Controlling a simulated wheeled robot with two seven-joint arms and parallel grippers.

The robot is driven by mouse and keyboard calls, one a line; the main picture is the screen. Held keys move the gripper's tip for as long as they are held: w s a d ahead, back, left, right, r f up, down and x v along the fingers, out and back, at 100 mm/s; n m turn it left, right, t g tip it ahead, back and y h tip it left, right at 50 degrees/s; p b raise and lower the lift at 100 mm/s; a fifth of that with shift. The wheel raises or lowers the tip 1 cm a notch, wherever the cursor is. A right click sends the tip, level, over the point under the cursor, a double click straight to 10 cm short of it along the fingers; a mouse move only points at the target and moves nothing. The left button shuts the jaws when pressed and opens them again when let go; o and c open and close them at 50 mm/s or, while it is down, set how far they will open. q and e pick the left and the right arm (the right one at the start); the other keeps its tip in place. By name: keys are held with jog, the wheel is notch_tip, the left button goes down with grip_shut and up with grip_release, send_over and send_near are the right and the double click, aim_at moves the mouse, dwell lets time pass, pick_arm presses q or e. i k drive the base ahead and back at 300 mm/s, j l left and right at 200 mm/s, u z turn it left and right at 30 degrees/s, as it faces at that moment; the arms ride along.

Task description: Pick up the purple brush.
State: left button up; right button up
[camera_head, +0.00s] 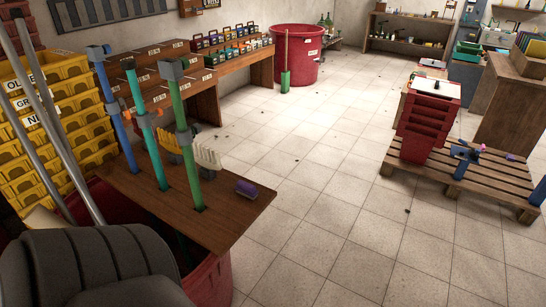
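A small purple brush (245,188) lies on a brown wooden board (225,222), close to the board's right corner. Its top is purple and its lower side looks darker. It stands clear of the other things on the board. Neither of my grippers shows in the head view, so I cannot see their state or their distance from the brush.
Blue, teal and green poles (184,128) stand upright through the board, left of the brush. A white-bristled brush (207,157) is behind it. A red bin (212,280) is under the board. Yellow crates (58,110) stack at left.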

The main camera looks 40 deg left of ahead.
aim_at(247, 189)
jog(key=i+l+u, duration=0.15)
jog(key=i+u, duration=0.25)
jog(key=i, duration=0.2)
jog(key=i+l+u, duration=0.4)
jog(key=i, duration=0.2)
jog(key=i+l+u, duration=0.4)
jog(key=i, duration=0.15)
